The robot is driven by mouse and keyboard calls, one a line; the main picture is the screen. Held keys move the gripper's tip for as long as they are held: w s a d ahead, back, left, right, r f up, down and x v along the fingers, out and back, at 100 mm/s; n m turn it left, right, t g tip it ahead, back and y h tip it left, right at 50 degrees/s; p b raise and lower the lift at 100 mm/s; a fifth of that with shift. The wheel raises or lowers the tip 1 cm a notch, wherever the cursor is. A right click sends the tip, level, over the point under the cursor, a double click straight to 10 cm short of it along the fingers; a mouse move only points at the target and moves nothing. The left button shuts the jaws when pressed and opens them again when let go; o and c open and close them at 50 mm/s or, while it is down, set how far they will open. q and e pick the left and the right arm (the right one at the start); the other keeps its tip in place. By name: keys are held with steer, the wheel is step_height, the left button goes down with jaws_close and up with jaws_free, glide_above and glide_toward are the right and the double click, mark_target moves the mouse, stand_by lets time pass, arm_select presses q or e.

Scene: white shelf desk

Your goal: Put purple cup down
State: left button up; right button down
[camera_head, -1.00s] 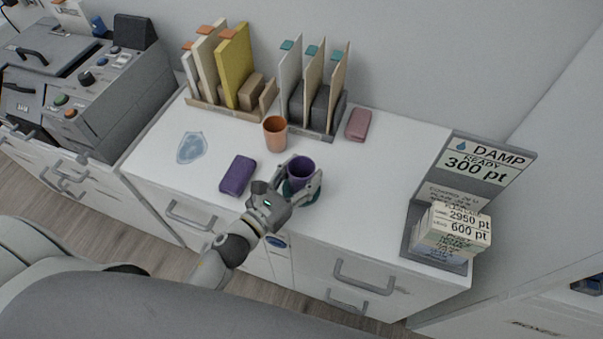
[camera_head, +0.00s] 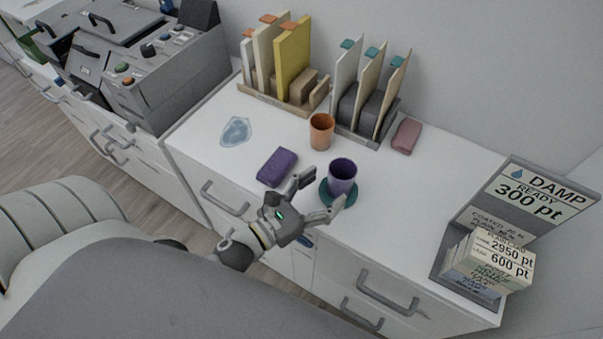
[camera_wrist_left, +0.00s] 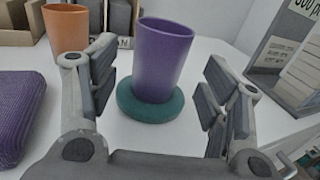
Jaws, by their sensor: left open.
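The purple cup (camera_head: 342,175) stands on a round teal coaster (camera_head: 352,196) near the front edge of the white desk. In the left wrist view the cup (camera_wrist_left: 161,60) appears upright on the teal disc (camera_wrist_left: 150,106), between and beyond the fingers. My left gripper (camera_head: 320,196) is open and empty, on the front side of the cup. In the left wrist view my left gripper (camera_wrist_left: 157,100) has its fingers spread wide, with a gap to the cup on each side. My right gripper is not in view.
An orange cup (camera_head: 321,131) stands behind the purple cup. A purple pouch-like block (camera_head: 277,167) lies to the left, a pink block (camera_head: 406,136) at the back right. File racks (camera_head: 290,65) stand along the wall. A sign holder (camera_head: 470,262) occupies the right end.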

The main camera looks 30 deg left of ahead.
arm_select(q)
steer(key=b+v, duration=0.1)
steer(key=v, duration=0.5)
steer(key=shift+s+a, duration=0.1)
